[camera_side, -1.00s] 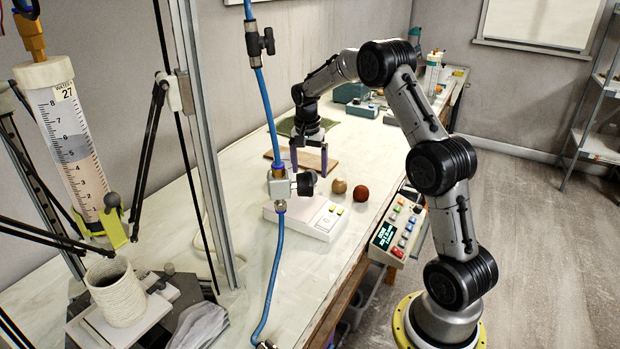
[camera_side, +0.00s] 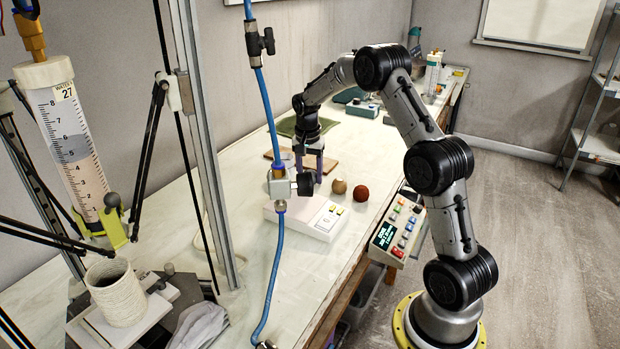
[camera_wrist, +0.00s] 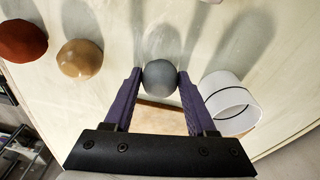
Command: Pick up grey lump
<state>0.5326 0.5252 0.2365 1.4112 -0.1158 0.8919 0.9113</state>
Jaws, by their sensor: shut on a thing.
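The grey lump (camera_wrist: 159,76) is a small round ball between the purple fingers of my gripper (camera_wrist: 158,80) in the wrist view. Both fingertips touch its sides, and my gripper is shut on it. In the side view my gripper (camera_side: 309,166) points down above the table, behind the blue hose and its valve. The lump is not clearly visible there, hidden by the valve and fingers.
A tan ball (camera_wrist: 80,60) and a red-brown ball (camera_wrist: 20,41) lie to the left in the wrist view. In the side view, a white scale (camera_side: 303,217) sits in front and a wooden board (camera_side: 325,160) behind.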

